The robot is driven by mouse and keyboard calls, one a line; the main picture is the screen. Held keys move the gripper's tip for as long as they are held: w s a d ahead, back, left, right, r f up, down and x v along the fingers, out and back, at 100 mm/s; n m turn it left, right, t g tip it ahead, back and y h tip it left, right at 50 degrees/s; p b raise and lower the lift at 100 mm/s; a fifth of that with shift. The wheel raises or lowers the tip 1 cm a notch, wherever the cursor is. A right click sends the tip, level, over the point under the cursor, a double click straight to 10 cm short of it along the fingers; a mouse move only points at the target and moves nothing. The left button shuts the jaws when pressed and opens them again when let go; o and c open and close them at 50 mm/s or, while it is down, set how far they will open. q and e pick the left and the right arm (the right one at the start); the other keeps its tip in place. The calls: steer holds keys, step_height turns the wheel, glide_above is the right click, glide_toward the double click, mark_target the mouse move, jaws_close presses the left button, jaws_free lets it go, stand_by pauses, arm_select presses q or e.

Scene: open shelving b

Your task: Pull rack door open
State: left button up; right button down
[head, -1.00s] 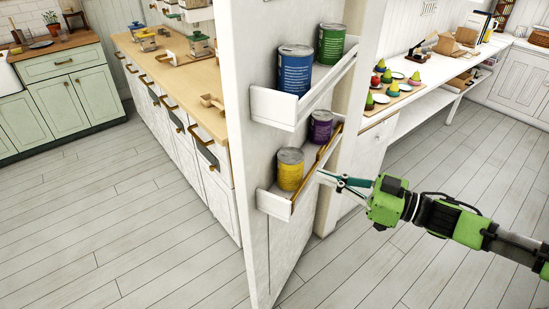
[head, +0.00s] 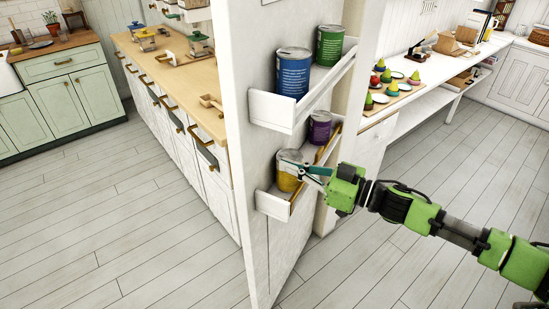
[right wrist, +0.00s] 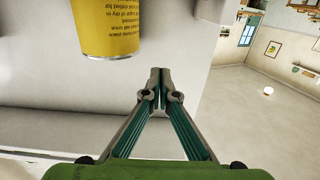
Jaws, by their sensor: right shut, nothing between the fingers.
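The rack door (head: 257,215) is a tall white panel standing in the middle of the head view. It carries an upper shelf (head: 280,112) and a lower shelf (head: 273,206). A gold bar (head: 322,150) runs along the front of the lower shelf. My left gripper is not in view.
A blue can (head: 293,73) and a green can (head: 329,45) stand on the upper shelf, and a purple can (head: 319,126) on the lower one. A wooden counter (head: 165,70) lies left, a white counter (head: 425,75) right. The floor (head: 120,225) in front is clear.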

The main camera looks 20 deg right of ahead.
mark_target(264, 157)
steer(key=p+x, duration=0.1)
steer(key=x, duration=0.2)
steer(key=shift+w+a+r, duration=0.15)
steer(key=shift+w+a, duration=0.35)
steer(key=shift+w, duration=0.05)
steer(key=shift+a, duration=0.1)
